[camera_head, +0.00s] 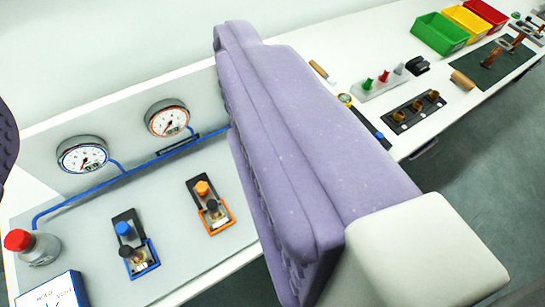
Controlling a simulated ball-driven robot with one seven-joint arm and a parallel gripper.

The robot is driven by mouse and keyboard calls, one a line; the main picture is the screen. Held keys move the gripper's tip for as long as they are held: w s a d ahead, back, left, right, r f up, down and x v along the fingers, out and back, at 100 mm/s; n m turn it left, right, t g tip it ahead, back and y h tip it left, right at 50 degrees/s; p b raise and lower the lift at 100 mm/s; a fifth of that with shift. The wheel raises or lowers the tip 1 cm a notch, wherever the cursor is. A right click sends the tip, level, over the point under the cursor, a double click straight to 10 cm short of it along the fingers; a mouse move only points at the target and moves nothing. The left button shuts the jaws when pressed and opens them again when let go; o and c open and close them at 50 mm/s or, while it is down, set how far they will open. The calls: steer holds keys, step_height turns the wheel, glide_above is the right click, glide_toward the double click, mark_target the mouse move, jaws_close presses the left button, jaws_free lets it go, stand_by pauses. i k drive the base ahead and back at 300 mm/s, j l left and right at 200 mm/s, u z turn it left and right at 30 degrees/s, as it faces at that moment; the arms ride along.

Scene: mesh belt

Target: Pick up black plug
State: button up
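A small black piece (419,66), which looks like the black plug, lies on the white bench at the upper right. It is beside the right end of a pale strip (381,88) carrying green, red and grey plugs. It is small, so its exact shape is hard to tell. My gripper (118,95) shows as two purple padded fingers, one large in the middle and one cut off at the left edge. They are wide apart with nothing held between them. The black piece is to the right of both fingers, well apart from them.
A grey panel with two gauges (84,155), blue piping and two valve blocks (134,245) (211,205) is at left. A red-capped bottle (33,245) stands lower left. A dark holder (413,111) with brass-coloured cups and green, yellow and red bins (440,33) are at right.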

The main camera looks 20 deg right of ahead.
mark_target(212, 204)
steer(key=i+l+u, duration=0.5)
steer(key=i+l, duration=0.2)
